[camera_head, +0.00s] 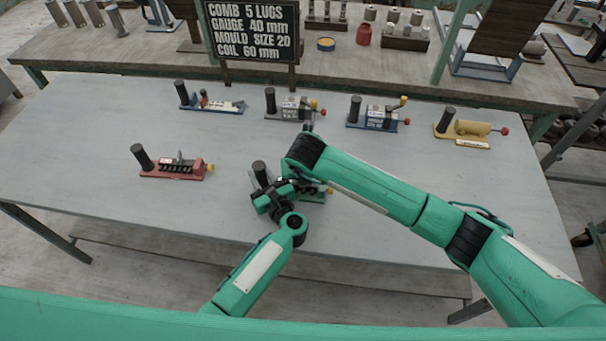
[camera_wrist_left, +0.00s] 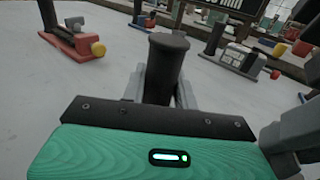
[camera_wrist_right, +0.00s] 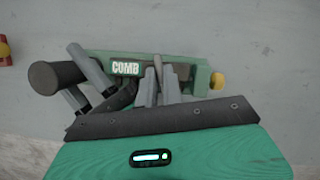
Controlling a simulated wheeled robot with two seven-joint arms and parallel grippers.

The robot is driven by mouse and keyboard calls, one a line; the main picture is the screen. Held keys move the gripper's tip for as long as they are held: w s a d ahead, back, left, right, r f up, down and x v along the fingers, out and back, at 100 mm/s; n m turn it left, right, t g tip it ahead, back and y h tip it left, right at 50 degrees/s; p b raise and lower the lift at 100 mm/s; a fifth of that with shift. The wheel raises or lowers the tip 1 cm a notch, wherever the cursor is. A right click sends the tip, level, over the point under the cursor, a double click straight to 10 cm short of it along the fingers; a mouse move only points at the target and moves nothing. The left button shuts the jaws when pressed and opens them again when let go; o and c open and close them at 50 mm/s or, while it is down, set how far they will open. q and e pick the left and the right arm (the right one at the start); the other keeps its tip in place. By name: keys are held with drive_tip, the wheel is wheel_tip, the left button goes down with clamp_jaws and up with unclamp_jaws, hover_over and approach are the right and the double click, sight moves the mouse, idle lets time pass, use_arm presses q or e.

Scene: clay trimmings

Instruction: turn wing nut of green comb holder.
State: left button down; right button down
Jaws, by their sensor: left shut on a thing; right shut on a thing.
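The green comb holder (camera_head: 318,197) lies on the grey table near its front middle, largely hidden by my arms. The right wrist view shows its green body (camera_wrist_right: 202,74), a COMB label and a yellow end knob (camera_wrist_right: 217,84). My left gripper (camera_head: 264,190) is shut on its upright black post (camera_wrist_left: 168,58), which stands between the fingers. My right gripper (camera_wrist_right: 159,84) reaches down over the holder beside the label, its fingers closed at the wing nut's place. The wing nut itself is hidden between those fingers.
A red holder (camera_head: 174,171) stands to the left. Blue, grey and yellow holders line the back of the table, the yellow one (camera_head: 462,130) at the right. A black sign (camera_head: 252,30) reads comb 5 lugs. The table's front left is clear.

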drive_tip(key=c, duration=1.5)
unclamp_jaws()
drive_tip(key=shift+c, duration=0.2)
drive_tip(key=v, duration=1.2)
use_arm(q)
drive_tip(key=c, duration=1)
unclamp_jaws()
